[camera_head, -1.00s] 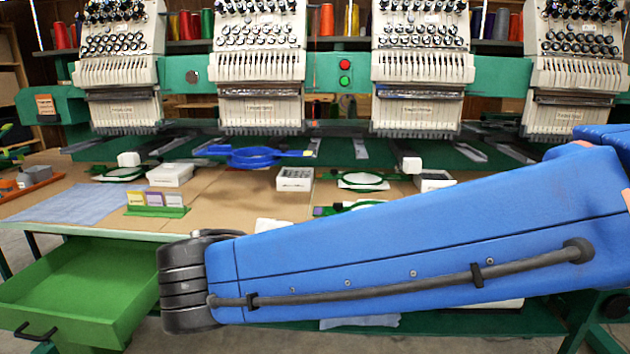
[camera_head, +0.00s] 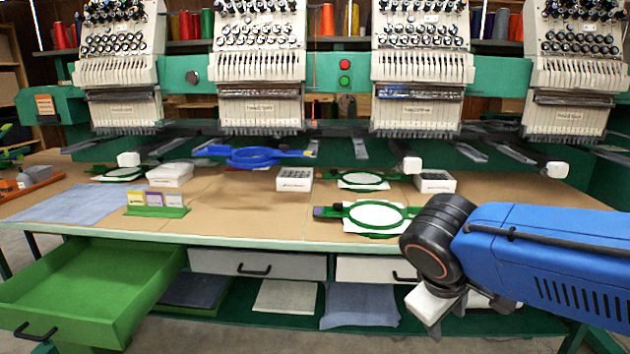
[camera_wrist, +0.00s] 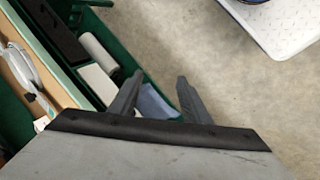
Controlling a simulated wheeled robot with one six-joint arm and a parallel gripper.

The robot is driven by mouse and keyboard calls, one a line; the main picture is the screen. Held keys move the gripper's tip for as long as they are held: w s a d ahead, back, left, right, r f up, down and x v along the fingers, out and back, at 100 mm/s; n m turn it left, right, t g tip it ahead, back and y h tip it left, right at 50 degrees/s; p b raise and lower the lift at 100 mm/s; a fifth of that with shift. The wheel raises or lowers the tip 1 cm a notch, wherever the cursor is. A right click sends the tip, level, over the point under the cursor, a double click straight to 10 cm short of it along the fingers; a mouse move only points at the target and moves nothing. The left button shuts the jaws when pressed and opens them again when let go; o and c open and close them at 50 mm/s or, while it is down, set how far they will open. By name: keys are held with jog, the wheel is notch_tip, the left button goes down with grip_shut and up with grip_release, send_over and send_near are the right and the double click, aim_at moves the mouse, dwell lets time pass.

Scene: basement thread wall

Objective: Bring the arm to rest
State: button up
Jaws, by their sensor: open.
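My blue arm reaches in from the right of the head view, with its dark wrist joint in front of the table's right part. In the wrist view my gripper (camera_wrist: 156,92) is open, its two dark fingers apart with nothing between them. It points down past the table's front edge, over the lower shelf and the concrete floor.
An embroidery machine spans the back. The table (camera_head: 260,216) holds hoops, including a green one (camera_head: 376,216), small boxes and a card stand (camera_head: 156,202). A green drawer (camera_head: 75,292) stands open at left. Folded cloths (camera_head: 360,305) lie on the lower shelf.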

jog(key=s+d+f+m+t+y, duration=0.1)
jog(key=s+d+f+m+y, duration=0.2)
jog(key=s+d+f+m, duration=0.1)
jog(key=shift+s+d+f+m+y, duration=0.15)
jog(key=shift+s+d+m+y, duration=0.3)
jog(key=shift+s+m, duration=0.8)
jog(key=shift+s, duration=0.15)
jog(key=shift+c, duration=1.3)
jog(key=shift+a, duration=0.15)
